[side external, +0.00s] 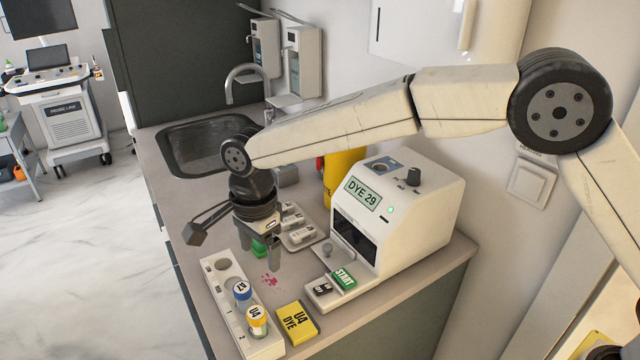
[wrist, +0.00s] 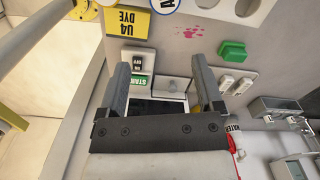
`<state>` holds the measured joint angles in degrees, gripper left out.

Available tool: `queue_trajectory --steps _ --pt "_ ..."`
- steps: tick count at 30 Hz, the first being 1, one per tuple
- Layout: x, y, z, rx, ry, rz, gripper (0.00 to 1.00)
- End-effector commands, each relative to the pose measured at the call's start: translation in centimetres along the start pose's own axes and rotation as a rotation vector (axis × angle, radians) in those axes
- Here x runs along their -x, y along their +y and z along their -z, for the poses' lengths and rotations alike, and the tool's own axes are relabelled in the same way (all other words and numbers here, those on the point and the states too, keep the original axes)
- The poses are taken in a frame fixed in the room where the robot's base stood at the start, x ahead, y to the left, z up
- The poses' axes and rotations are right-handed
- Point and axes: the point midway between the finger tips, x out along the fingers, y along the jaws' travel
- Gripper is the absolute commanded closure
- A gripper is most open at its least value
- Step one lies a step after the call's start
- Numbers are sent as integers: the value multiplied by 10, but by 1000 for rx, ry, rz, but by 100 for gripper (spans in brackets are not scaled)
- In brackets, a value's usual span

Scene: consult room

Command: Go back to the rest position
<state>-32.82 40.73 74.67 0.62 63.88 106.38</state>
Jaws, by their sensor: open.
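My gripper (side external: 262,256) hangs above the counter at the end of my arm, fingers pointing down. It is left of the white dye machine (side external: 420,205), whose display reads DYE 29 and shows a green light. The fingers are apart with nothing between them. In the wrist view my gripper (wrist: 160,72) is also open and empty, with the machine's front and the green START button (wrist: 140,80) seen beyond it. A green block (side external: 258,247) is partly hidden behind the gripper in the side view; it shows clear of the fingers in the wrist view (wrist: 232,50).
A white rack (side external: 222,285) holds a blue-capped vial (side external: 242,291) and a yellow-capped vial (side external: 257,318). A yellow U4 DYE box (side external: 297,323) lies beside it. A pink stain (side external: 270,280) marks the counter. A tray (side external: 311,240) with white pieces and a sink (side external: 185,160) lie farther back.

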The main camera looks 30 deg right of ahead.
Motion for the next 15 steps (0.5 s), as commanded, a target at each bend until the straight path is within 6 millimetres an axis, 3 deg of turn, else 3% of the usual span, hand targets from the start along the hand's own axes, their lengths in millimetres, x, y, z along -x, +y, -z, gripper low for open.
queue_trajectory --steps 8,15 --pt "-11 33 68 232 -17 17 15" --pt "-23 75 120 443 -23 40 15"
